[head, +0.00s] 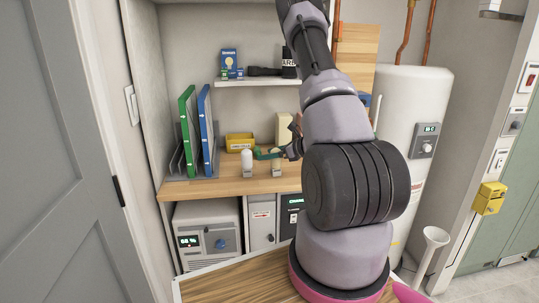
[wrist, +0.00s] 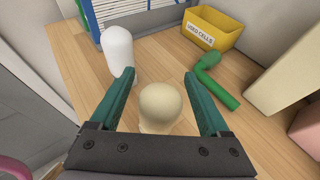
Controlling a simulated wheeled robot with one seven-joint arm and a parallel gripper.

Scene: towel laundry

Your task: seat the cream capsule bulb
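The cream capsule bulb (wrist: 161,106) has a rounded top and stands on the wooden counter in the wrist view. It also shows small in the head view (head: 277,165). My gripper (wrist: 158,75) has green fingers, spread on either side of the cream bulb with a visible gap at each side. The fingers look open and empty. What lies under the cream bulb is mostly hidden by its own top and the gripper body. A white capsule-shaped bulb (wrist: 117,51) stands upright to the left, outside the left finger; the head view shows it too (head: 247,160).
A yellow bin marked USED CELLS (wrist: 210,28) stands at the back. A bent green piece (wrist: 216,82) lies right of the gripper. A cream block (wrist: 282,68) is further right. Blue and green upright panels (head: 204,130) stand left on the counter (head: 215,187). A shelf (head: 258,82) hangs above.

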